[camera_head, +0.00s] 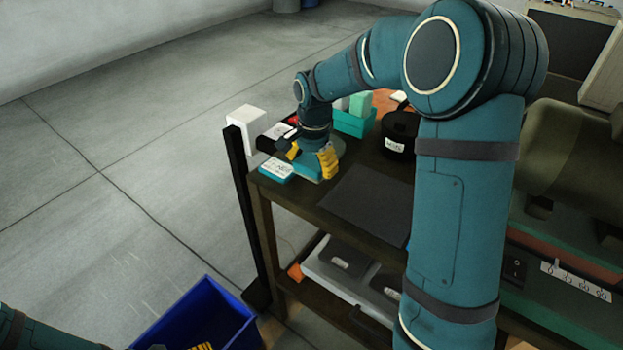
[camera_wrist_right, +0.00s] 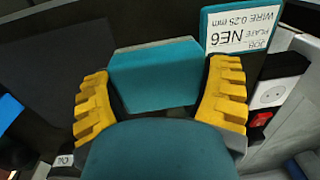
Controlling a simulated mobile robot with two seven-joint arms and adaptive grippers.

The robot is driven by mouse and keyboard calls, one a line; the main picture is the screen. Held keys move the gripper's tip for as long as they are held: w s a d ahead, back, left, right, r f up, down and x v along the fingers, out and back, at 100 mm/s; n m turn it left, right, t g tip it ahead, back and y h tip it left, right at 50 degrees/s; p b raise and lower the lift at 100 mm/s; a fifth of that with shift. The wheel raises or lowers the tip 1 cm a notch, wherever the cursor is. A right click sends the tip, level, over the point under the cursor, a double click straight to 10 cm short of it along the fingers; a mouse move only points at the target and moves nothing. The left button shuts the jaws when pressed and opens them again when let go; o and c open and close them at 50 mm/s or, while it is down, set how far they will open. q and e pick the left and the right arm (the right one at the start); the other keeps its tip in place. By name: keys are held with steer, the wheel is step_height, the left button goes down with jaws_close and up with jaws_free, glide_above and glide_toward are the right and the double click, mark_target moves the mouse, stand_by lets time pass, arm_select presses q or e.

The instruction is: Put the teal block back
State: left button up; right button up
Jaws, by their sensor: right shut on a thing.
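The teal block (camera_wrist_right: 155,80) is between the yellow fingers of my right gripper (camera_wrist_right: 160,98) in the right wrist view. The right gripper (camera_head: 311,162) is shut on it, low over the near left end of the dark table (camera_head: 345,200). In the head view the fingers partly hide the block, and I cannot tell whether it touches the table. A teal-edged label card (camera_wrist_right: 240,28) reading "JOB PLATE NE6 WIRE 0.25 mm" lies beside the block. My left gripper (camera_head: 202,346) shows only as a yellow bit at the bottom edge; its opening is not visible.
A teal tray (camera_head: 352,124) with a lighter green block (camera_head: 360,104) stands behind the right gripper. A black round container (camera_head: 399,135) is to its right. A white box (camera_head: 247,127) and dark post (camera_head: 246,205) stand at the table's left end. A blue bin (camera_head: 205,310) is below.

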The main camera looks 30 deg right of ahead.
mark_target(311, 186)
step_height(311, 186, down, 4)
steer(key=shift+f+b, duration=0.15)
steer(key=shift+b, duration=0.25)
steer(key=o, duration=1)
steer(key=shift+o, duration=0.2)
steer(key=r+p, duration=0.1)
steer(key=r, duration=0.7)
steer(key=r+p, duration=0.1)
steer(key=r, duration=0.3)
steer(key=shift+s+d+p, duration=0.15)
steer(key=shift+s+p, duration=0.1)
steer(key=shift+p, duration=0.05)
